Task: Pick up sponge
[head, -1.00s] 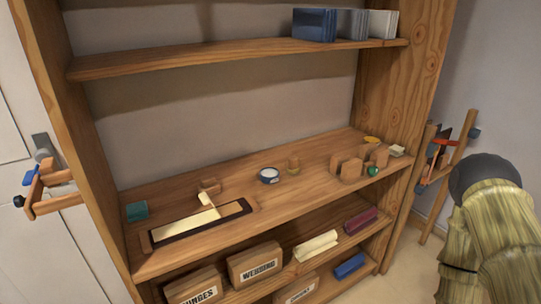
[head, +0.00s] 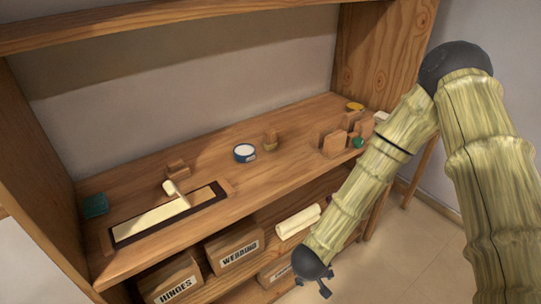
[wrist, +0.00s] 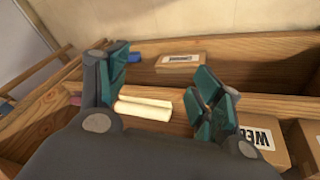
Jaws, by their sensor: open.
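A small teal block (head: 95,205), which looks like the sponge, lies at the left end of the middle shelf board (head: 215,175). My gripper (head: 314,287) hangs at the lower middle of the head view, in front of the lower shelf and far to the right of the teal block. In the wrist view my gripper (wrist: 163,78) has its two teal-padded fingers spread, with nothing held between them. The teal block is not seen in the wrist view.
A dark-framed tray (head: 170,215), a round tin (head: 244,152) and wooden blocks (head: 335,143) stand on the middle board. Below are labelled boxes (head: 233,248) and a cream roll (head: 298,221), also in the wrist view (wrist: 143,108). An upper board (head: 150,22) overhangs.

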